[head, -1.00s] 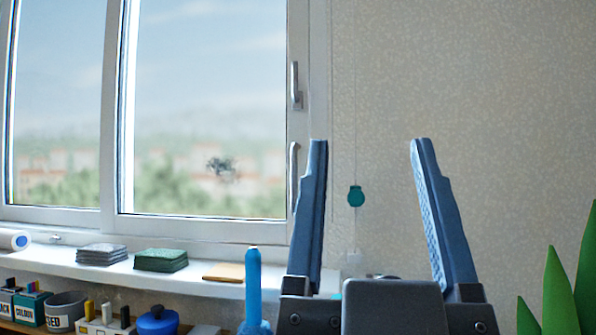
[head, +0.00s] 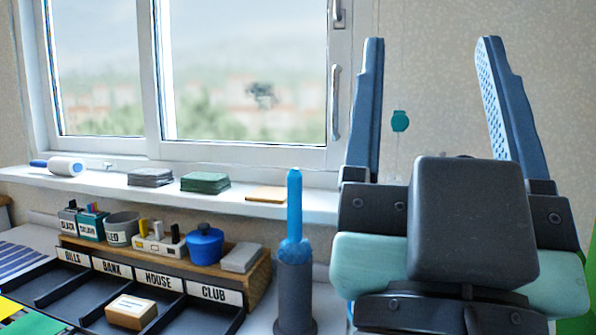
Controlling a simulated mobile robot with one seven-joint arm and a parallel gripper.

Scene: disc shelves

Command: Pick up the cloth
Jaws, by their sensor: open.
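A stack of green folded cloth-like squares (head: 205,182) lies on the white windowsill. A similar grey stack (head: 151,177) lies to its left. I cannot tell for certain which of them is the cloth. My gripper (head: 431,42) is at the right, pointing up, with its two blue fingers wide apart and nothing between them. It is well to the right of both stacks and touches neither.
A yellowish pad (head: 267,194) and a white-and-blue roller (head: 66,166) share the windowsill (head: 110,180). Below are a wooden shelf (head: 258,283) with small containers, a labelled black tray (head: 205,313) and a tall blue-topped brush (head: 295,235). A dark smudge (head: 262,95) marks the window.

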